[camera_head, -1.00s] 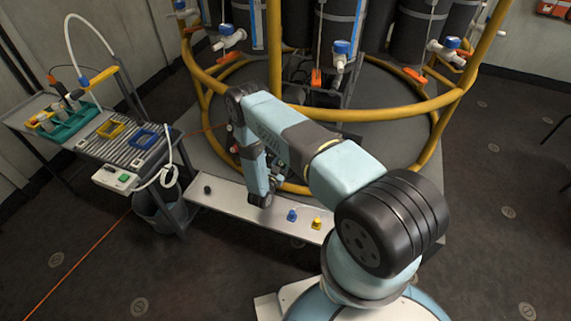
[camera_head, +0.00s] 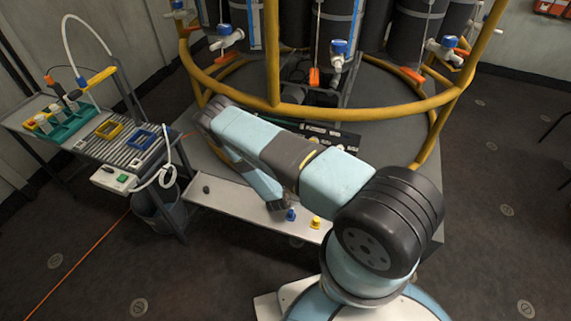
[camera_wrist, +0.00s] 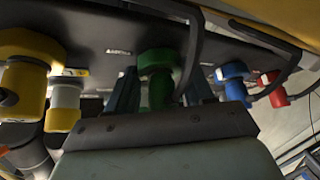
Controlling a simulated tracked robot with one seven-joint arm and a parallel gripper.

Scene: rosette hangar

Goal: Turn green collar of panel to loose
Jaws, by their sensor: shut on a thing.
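The panel (camera_wrist: 110,35) is a dark board across the wrist view with several coloured collars along it. The green collar (camera_wrist: 159,72) is in the middle, between the yellow collar on the left and the blue one on the right. My gripper (camera_wrist: 160,98) is shut on the green collar, one finger on each side of it. The collar's lower part is hidden behind the gripper body. In the head view the panel (camera_head: 335,134) shows partly behind my arm; the gripper and green collar are hidden there.
Beside the green collar are a yellow collar (camera_wrist: 30,75), a blue collar (camera_wrist: 233,80) and a red collar (camera_wrist: 273,88). Dark hoses hang close by. Yellow rails (camera_head: 330,113) ring the frame. A bench (camera_head: 228,196) holds blue and yellow pieces.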

